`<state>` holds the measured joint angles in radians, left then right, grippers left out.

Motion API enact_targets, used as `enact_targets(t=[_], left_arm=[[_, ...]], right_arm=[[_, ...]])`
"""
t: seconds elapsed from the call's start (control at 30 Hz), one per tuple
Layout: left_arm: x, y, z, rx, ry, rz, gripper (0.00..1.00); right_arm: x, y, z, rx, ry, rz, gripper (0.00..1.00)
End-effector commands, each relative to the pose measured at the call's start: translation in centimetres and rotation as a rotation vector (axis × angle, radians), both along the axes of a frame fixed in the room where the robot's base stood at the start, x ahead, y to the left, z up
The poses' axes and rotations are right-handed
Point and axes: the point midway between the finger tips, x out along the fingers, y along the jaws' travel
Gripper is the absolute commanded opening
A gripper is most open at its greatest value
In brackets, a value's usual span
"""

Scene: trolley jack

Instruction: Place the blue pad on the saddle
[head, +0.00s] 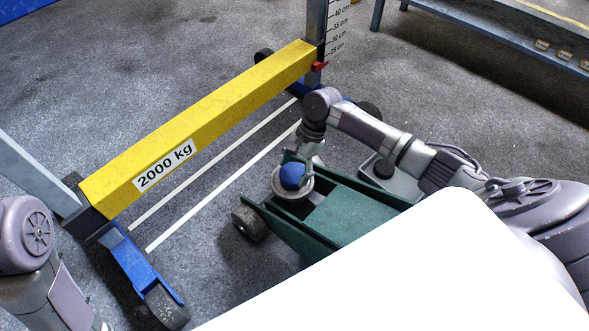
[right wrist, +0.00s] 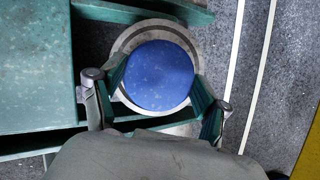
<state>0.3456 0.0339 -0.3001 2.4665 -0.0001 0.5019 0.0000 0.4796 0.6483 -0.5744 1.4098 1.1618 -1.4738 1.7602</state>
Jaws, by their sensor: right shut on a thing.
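The blue pad (head: 292,177) is a round disc at the saddle of the green trolley jack. The saddle (head: 289,193) is a round grey metal dish, and its rim (right wrist: 128,40) shows around the pad (right wrist: 158,76) in the right wrist view. The pad lies over the middle of the saddle; I cannot tell whether it touches the bottom. My right gripper (right wrist: 160,88) is shut on the pad, with a finger at each side. In the head view it comes down from above, partly hidden behind my wrist. My left arm shows at the lower left, but its gripper is out of view.
The green jack body (head: 350,212) stands on the grey floor with a wheel (head: 250,223) at its left. A yellow beam (head: 205,125) marked 2000 kg runs beside it, on blue feet. White floor lines (head: 225,185) lie between them. A bench (head: 500,35) stands at the upper right.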

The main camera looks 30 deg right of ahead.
Motion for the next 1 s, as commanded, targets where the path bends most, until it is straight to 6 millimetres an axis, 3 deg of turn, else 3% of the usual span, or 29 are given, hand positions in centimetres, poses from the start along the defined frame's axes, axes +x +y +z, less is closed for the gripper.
enact_targets(t=[0.1,0.13,0.27,0.67,0.73,1.0], left_arm=[[0.2,0.0,0.0,-0.001,0.009,0.000,0.40],[0.2,0.0,-0.1,-0.001,0.011,0.000,0.40],[0.2,0.0,-0.2,-0.001,0.008,-0.001,0.40],[0.2,0.0,-0.5,0.000,0.012,-0.001,0.40],[0.2,0.0,0.4,0.001,0.006,0.000,0.40],[2.0,0.3,-1.0,-0.008,0.124,-0.006,0.40]], right_arm=[[0.0,0.0,-0.2,0.002,0.000,0.000,0.32],[0.0,0.0,-0.3,0.001,0.000,0.000,0.78],[0.0,0.0,-0.3,0.001,0.000,0.000,1.00],[0.0,0.0,-0.1,-0.001,-0.001,0.001,1.00],[0.0,-0.3,0.9,-0.001,0.000,-0.001,1.00],[0.3,-2.3,6.4,0.000,0.000,-0.001,1.00]])
